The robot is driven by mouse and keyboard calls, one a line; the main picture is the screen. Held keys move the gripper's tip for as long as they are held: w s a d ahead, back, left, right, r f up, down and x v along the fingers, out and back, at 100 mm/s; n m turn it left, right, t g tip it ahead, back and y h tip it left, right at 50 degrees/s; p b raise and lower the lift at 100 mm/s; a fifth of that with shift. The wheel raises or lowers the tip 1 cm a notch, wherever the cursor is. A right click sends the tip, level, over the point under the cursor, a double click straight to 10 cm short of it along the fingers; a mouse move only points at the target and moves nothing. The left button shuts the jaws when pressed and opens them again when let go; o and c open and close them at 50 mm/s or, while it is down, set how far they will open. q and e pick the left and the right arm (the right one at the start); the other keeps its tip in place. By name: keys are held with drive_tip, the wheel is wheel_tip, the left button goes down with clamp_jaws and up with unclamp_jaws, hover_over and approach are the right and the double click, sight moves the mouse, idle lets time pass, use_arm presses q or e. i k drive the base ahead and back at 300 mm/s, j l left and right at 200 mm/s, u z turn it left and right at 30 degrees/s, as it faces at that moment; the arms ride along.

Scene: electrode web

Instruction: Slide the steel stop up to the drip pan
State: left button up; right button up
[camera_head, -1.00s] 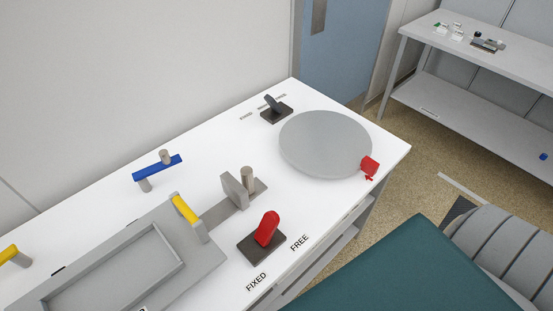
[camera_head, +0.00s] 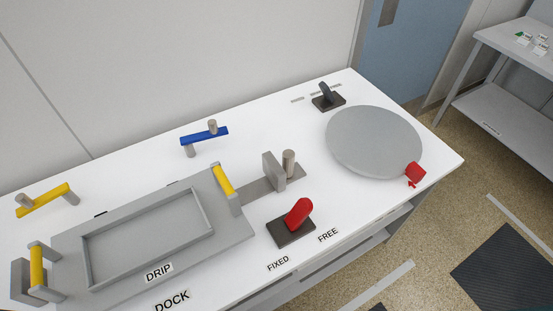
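The grey drip pan (camera_head: 95,279) lies flat on the white worktop with a yellow handle (camera_head: 222,180) at its right end and another (camera_head: 37,266) at its left. A "DRIP" label is on its front edge. The steel stop (camera_head: 272,171), an upright grey plate with a round post (camera_head: 289,162) beside it, stands on a flat grey rail (camera_head: 256,196) right of the pan. A gap shows between the stop and the pan's right handle. Neither of my grippers is in view.
A red lever (camera_head: 298,214) on a dark base stands near the "FIXED" and "FREE" labels. A grey disc (camera_head: 373,141) with a red pointer (camera_head: 415,172) lies to the right. Blue (camera_head: 205,136) and yellow (camera_head: 43,200) bars and a dark lever (camera_head: 325,93) stand behind.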

sight(278, 175)
drive_tip(key=l+z, duration=0.15)
drive_tip(key=l, duration=1.15)
drive_tip(key=i, duration=0.05)
